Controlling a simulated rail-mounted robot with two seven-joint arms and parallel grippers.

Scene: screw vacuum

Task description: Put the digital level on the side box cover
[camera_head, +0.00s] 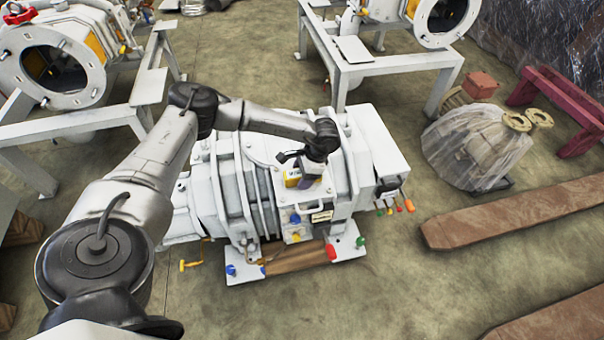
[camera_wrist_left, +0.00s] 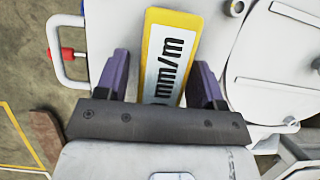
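The digital level (camera_wrist_left: 172,45) is a yellow-edged block with a pale face marked "mm/m" in the left wrist view. In the head view its yellow end (camera_head: 292,178) shows at the white machine, partly hidden by my gripper. My left gripper (camera_wrist_left: 163,82) has its two purple fingers on either side of the level. They look open, with a narrow gap at the left finger. In the head view this gripper (camera_head: 309,174) is low over the machine. The side box cover cannot be told apart surely from the machine's other white panels. My right gripper is out of view.
The white vacuum machine (camera_head: 235,180) has a handle (camera_wrist_left: 62,50) and coloured knobs near the level. White frames with similar units stand behind.

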